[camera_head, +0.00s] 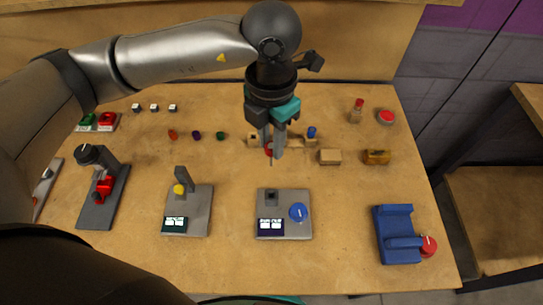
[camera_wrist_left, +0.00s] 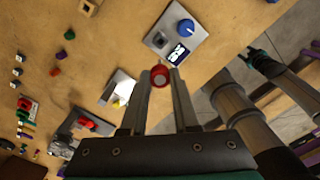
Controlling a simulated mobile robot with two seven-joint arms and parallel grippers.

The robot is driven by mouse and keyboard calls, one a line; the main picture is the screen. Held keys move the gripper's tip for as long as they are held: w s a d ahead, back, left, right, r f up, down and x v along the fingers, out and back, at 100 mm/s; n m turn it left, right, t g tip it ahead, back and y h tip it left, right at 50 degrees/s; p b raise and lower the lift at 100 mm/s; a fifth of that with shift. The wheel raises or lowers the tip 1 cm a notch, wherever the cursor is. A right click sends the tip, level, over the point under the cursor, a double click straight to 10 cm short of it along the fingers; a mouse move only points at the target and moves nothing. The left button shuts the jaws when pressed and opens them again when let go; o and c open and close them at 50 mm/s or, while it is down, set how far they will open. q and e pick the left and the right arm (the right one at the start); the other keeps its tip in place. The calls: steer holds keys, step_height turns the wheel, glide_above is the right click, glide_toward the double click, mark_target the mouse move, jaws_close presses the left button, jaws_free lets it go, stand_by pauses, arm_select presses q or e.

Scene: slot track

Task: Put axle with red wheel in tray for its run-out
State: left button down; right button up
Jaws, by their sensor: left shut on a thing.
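My left gripper (camera_head: 272,152) is shut on the axle with the red wheel (camera_head: 268,151), above the middle of the table. In the left wrist view the red wheel (camera_wrist_left: 160,76) shows face-on between the fingertips; its axle is mostly hidden. I cannot tell which object is the run-out tray. A grey plate with a dark post, a blue knob and a display (camera_head: 284,226) is in front of the gripper. Another grey plate with a yellow knob (camera_head: 199,222) stands left of it. My right gripper (camera_wrist_left: 262,66) appears at the right of the left wrist view; its jaws are unclear.
Small tan blocks (camera_head: 330,157) and a yellow-brown block (camera_head: 376,157) sit right of the gripper. A blue piece (camera_head: 312,131) stands behind. A blue fixture (camera_head: 395,222) is at front right, a dark stand with a red part (camera_head: 112,205) at left.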

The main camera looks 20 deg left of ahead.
arm_select(q)
step_height(320, 180, up, 2)
steer(key=shift+r, duration=0.15)
steer(key=shift+r+p, duration=1.5)
steer(key=shift+r, duration=0.85)
